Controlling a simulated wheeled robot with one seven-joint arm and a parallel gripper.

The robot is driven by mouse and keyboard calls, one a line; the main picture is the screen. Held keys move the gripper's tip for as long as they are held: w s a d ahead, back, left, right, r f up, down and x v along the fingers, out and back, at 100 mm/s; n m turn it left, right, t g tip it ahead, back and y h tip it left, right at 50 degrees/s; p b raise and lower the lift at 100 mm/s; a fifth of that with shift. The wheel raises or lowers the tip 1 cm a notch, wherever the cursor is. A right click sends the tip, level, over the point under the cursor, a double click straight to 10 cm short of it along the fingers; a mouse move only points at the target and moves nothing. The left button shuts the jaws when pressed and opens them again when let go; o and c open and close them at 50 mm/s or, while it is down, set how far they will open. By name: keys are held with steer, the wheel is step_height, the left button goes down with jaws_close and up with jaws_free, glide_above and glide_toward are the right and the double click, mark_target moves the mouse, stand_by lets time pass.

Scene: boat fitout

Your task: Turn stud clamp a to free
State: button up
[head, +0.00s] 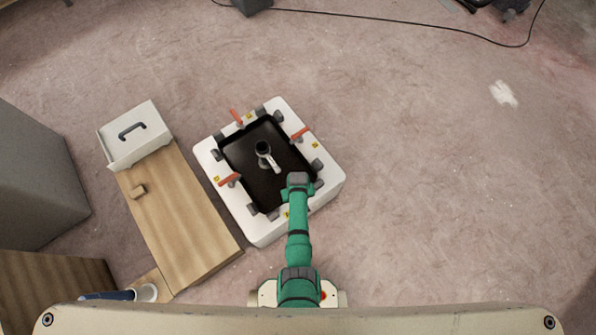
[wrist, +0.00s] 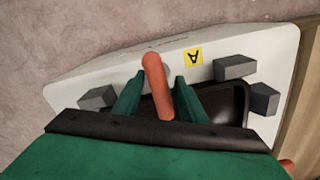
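Stud clamp a is an orange-red lever (wrist: 157,85) beside a yellow label marked A (wrist: 194,57), on the white rim (wrist: 110,78) of the unit. In the wrist view the lever runs lengthwise between my two green fingers, its lower end over the dark tray (wrist: 215,103). My gripper (wrist: 155,92) is open, with a finger on each side of the lever and visible gaps. I cannot tell whether either finger touches it. In the head view my gripper (head: 298,185) is over the near right side of the unit, and my arm hides clamp a.
Other orange levers stand on the far (head: 236,117), right (head: 300,134) and left (head: 229,180) sides of the white unit. Grey blocks (wrist: 236,68) flank the clamp. A tap-like fitting (head: 264,150) sits in the tray. A wooden bench (head: 180,225) is at left; floor at right is clear.

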jaws_close()
steer(key=shift+m, duration=0.4)
steer(key=m, duration=0.3)
steer(key=shift+a+m, duration=0.1)
steer(key=shift+m, duration=0.3)
steer(key=m, duration=0.4)
steer(key=shift+w+m, duration=0.15)
steer(key=shift+m, duration=0.15)
steer(key=m, duration=0.5)
steer(key=c, duration=0.9)
jaws_free()
steer(key=shift+m, duration=1.9)
steer(key=shift+o, duration=0.4)
